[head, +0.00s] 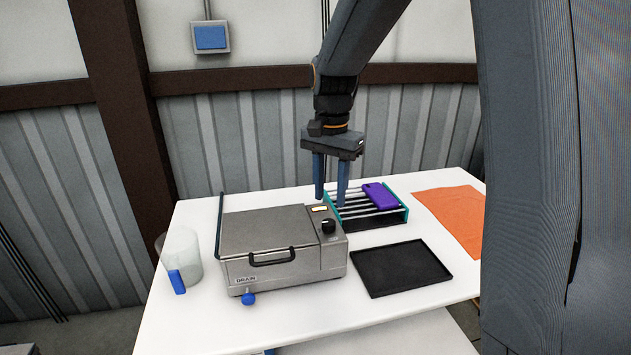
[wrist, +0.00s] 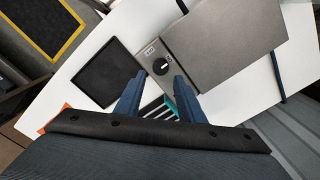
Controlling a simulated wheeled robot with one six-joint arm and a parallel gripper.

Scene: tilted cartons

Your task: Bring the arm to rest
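My gripper (head: 331,192) hangs pointing down above the table, close to the right rear corner of the metal drain box and the left end of the rack. Its two blue fingers are apart with nothing seen between them. In the wrist view my gripper (wrist: 158,98) also shows its fingers spread, with the box's black knob and part of the rack beyond them. My arm reaches down from the top of the head view.
On the white table (head: 190,320) stand a lidded metal box (head: 265,232), a clear jug (head: 182,250) with a blue handle, a rack (head: 350,212) bearing a purple item (head: 380,196), a black tray (head: 402,268) and an orange cloth (head: 455,215). Open air surrounds my gripper above them.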

